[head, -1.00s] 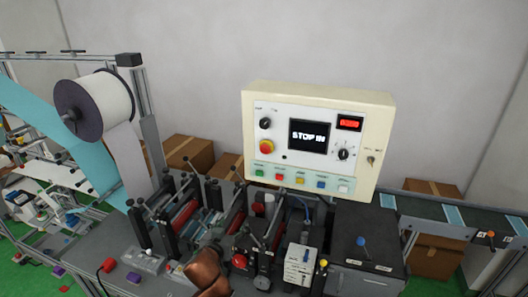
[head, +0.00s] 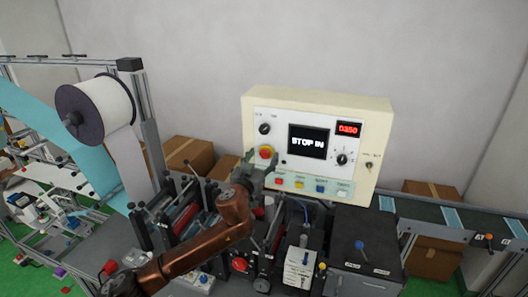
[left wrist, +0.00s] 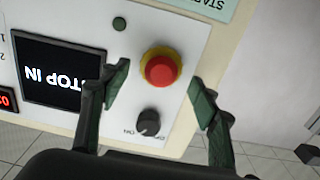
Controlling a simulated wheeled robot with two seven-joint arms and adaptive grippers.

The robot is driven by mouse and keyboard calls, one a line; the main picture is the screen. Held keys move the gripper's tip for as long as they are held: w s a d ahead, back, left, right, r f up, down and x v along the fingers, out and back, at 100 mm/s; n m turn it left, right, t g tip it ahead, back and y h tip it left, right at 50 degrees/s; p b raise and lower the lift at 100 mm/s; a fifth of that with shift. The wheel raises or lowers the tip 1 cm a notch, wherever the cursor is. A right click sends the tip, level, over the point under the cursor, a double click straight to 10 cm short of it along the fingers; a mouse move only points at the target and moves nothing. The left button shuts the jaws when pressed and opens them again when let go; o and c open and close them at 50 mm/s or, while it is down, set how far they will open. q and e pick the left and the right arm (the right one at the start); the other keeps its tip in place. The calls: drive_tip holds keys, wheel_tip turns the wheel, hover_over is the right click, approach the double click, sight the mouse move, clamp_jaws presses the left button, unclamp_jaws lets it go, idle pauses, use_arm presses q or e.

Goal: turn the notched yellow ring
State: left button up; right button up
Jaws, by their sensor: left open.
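The yellow ring (left wrist: 158,50) surrounds the base of a round red button (left wrist: 160,70) on the white control panel. In the head view the red button (head: 266,151) sits at the panel's left side. The ring's notches are too small to make out. My left gripper (head: 258,167) is raised in front of the panel, just below the button, and hides part of that area. In the left wrist view its two dark green fingers (left wrist: 160,82) are spread on either side of the button, with nothing between them held. My right gripper is not in view.
A black knob (left wrist: 148,122) lies close to the ring, between the fingers in the wrist view. The screen (head: 307,141) reads "STOP IN". Coloured push-buttons (head: 320,186) line the panel's lower edge. Machine rollers and levers (head: 185,215) crowd below. Wall space above is clear.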

use_arm(q)
drive_tip(key=shift+x, duration=1)
drive_tip(key=shift+c, duration=0.4)
drive_tip(key=c, duration=1)
drive_tip(key=shift+c, duration=0.2)
